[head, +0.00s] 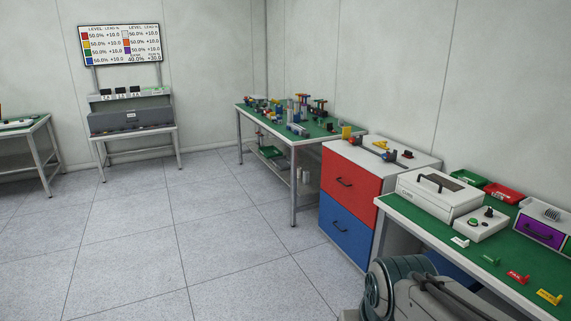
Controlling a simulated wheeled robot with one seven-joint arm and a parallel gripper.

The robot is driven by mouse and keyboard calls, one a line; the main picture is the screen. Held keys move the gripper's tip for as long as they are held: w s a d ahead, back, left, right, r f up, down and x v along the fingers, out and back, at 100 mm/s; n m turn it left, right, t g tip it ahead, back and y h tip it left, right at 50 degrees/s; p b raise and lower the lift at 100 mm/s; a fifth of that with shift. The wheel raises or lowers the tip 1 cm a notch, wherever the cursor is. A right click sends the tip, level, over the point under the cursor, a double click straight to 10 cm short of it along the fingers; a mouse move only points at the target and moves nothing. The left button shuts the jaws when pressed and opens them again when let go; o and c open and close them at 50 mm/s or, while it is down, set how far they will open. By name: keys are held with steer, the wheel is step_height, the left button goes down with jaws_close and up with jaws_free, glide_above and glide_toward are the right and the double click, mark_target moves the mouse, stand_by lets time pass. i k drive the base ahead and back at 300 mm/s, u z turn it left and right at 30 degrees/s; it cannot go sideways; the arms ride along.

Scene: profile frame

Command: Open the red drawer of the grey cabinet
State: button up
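The grey cabinet (363,151) stands on the floor against the right wall, between two green-topped tables. Its red drawer (349,188) is the upper of two and looks shut, with a dark curved handle (344,182) on its front. The blue drawer (346,231) below it also looks shut, with its own dark handle. Part of my arm shows at the bottom right, well apart from the cabinet. My gripper is not in view.
Various small coloured parts lie on the cabinet top. A green-topped table (397,214) at right holds a white case (439,196), a control box and bins; its edge stands close to my arm. Another cluttered table (249,105) stands behind. The tiled floor (215,235) before the drawers is clear.

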mark_target(354, 187)
steer(key=u, duration=0.05)
steer(key=i, duration=3.75)
